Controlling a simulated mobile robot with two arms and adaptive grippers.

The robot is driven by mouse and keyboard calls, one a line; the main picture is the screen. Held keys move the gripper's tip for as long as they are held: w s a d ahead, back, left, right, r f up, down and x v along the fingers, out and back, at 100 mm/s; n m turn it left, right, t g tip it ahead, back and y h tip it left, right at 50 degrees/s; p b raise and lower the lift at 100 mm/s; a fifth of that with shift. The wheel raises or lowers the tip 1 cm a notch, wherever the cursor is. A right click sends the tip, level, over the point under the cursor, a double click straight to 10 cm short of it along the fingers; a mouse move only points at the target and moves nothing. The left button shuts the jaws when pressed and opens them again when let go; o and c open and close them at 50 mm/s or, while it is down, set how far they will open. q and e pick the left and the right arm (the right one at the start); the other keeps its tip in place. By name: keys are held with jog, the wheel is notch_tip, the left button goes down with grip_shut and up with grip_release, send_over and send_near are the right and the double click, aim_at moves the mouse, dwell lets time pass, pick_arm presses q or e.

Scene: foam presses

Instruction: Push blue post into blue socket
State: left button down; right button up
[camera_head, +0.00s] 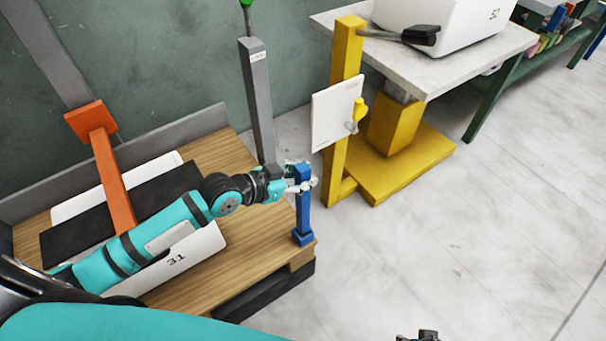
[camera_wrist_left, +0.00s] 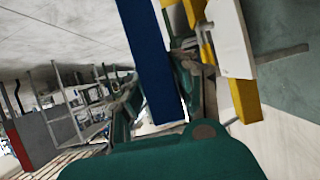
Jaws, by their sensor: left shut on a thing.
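The blue post (camera_head: 303,211) stands about upright at the front right corner of the wooden bench. My left gripper (camera_head: 302,186) is shut on its upper part. In the left wrist view the post (camera_wrist_left: 152,65) runs as a long blue bar down to the gripper, whose fingers are partly hidden. The blue socket (camera_head: 303,238) is a wider blue block at the bench corner, right under the post. I cannot tell how deep the post sits in it. A small dark piece at the bottom edge of the head view may be my right gripper; its jaws cannot be made out.
A grey post (camera_head: 257,100) stands behind my gripper. A yellow stand (camera_head: 345,80) is close on the right. The floor at lower right is clear.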

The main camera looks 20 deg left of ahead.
jog(key=shift+a+f, duration=0.1)
jog(key=shift+f, duration=0.4)
jog(key=shift+r, duration=0.1)
dwell(0.4)
pick_arm(q)
jog(key=shift+p, duration=0.35)
pick_arm(e)
jog(key=shift+s+f, duration=0.25)
jog(key=shift+f, duration=0.6)
jog(key=shift+w+f, duration=0.1)
jog(key=shift+f, duration=0.15)
jog(key=shift+f, duration=0.15)
pick_arm(q)
jog(key=shift+f, duration=0.1)
pick_arm(e)
jog(key=shift+s, duration=0.2)
